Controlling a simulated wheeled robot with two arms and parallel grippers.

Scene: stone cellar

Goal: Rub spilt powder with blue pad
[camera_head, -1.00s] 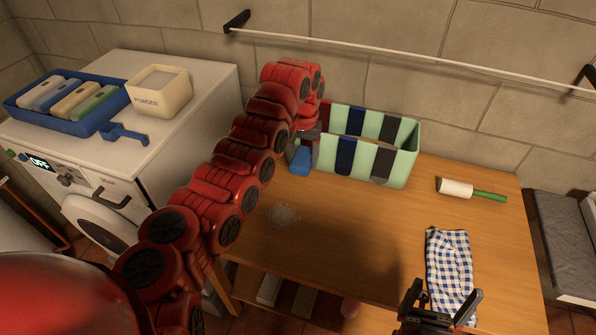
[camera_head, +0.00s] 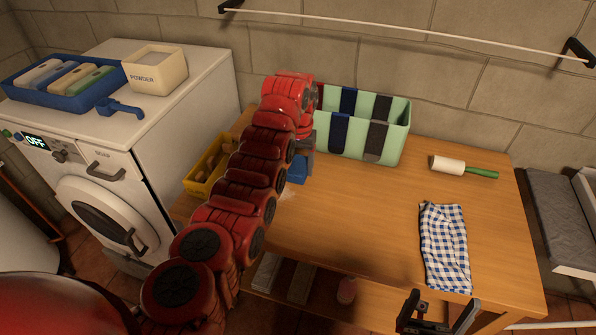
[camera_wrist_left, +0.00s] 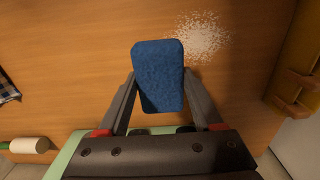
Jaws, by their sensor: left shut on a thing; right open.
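The blue pad (camera_wrist_left: 158,75) is held between the fingers of my left gripper (camera_wrist_left: 160,92), just above or at the wooden table. In the head view the pad (camera_head: 297,170) shows beside the green box, partly behind my left arm. The spilt powder (camera_wrist_left: 202,36) is a white patch on the table, next to the pad's far corner in the wrist view. In the head view the powder (camera_head: 287,194) is mostly hidden by my left arm. My right gripper (camera_head: 440,306) is open and empty at the table's front edge. I cannot tell whether the pad touches the table.
A pale green box (camera_head: 340,136) with dark straps stands at the table's back. A yellow bin (camera_head: 203,172) is at the left. A checked cloth (camera_head: 444,250) and a lint roller (camera_head: 449,165) lie to the right. The powder tub (camera_head: 155,75) stands on the washing machine.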

